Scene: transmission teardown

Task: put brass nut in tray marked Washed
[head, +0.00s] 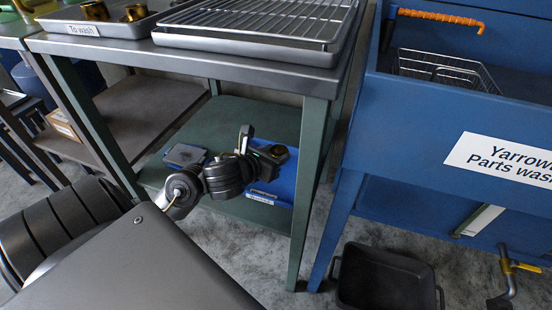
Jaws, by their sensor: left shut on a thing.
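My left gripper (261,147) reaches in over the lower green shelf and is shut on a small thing. The fingers hide most of it; a little brass colour shows between them, which fits the brass nut, but its shape is not clear. Below and behind the gripper a blue tray (284,188) lies on the shelf, with a white label (262,196) at its front that is too small to read. I cannot tell whether the held thing touches the tray. My right gripper is not in view.
A tray marked To wash (115,27) with brass parts (136,12) and a wire rack (265,18) stand on the bench top. A grey flat object (185,155) lies on the shelf. A blue parts washer (450,100) and a black bin (385,280) are at right.

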